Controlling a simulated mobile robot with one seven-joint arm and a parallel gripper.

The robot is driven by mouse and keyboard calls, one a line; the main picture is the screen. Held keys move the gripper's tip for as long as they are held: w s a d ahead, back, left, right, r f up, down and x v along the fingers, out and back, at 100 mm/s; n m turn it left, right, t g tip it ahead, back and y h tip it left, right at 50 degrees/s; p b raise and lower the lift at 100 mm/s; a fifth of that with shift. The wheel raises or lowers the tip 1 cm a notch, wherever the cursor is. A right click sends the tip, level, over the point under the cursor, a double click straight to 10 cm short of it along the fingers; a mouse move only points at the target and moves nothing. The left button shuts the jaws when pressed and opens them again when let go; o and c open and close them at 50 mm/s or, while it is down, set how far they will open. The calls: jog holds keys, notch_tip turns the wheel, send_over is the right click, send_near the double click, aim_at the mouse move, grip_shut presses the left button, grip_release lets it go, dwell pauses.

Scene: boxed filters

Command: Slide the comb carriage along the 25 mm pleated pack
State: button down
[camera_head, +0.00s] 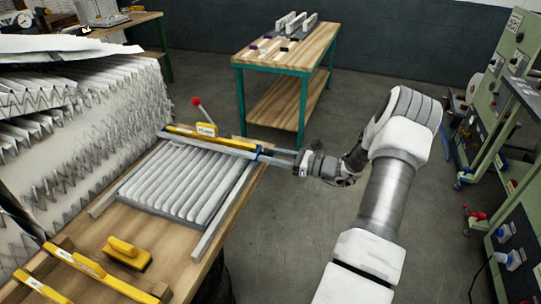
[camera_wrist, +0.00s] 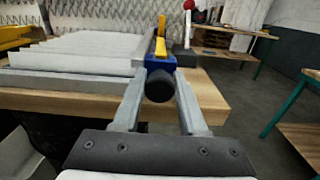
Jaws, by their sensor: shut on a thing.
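The white pleated pack (camera_head: 182,185) lies in a grey frame on the wooden bench, and shows at left in the wrist view (camera_wrist: 80,50). The comb carriage, a yellow and grey bar with a label (camera_head: 206,129), spans the pack's far end. At its right end is a blue block (camera_wrist: 160,64) with a round black knob (camera_wrist: 159,86). My gripper (camera_head: 270,155) reaches in from the right at that end. In the wrist view my gripper's two fingers (camera_wrist: 159,100) lie either side of the knob, shut on it. The comb's teeth are hidden.
Yellow bars (camera_head: 100,272) and a yellow-handled block (camera_head: 127,252) lie on the near bench. Stacked pleated sheets (camera_head: 80,110) rise at left. A red-knobbed lever (camera_head: 196,101) stands behind the carriage. Floor lies open right of the bench; green machinery (camera_head: 510,130) stands far right.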

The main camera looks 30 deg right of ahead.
jog(key=shift+d, duration=0.15)
dwell(0.3)
jog(key=shift+c, duration=2.4)
grip_release()
jog(key=v, duration=1.7)
jog(key=shift+b, duration=0.4)
jog(key=shift+s+d, duration=0.1)
jog(key=shift+d, duration=0.05)
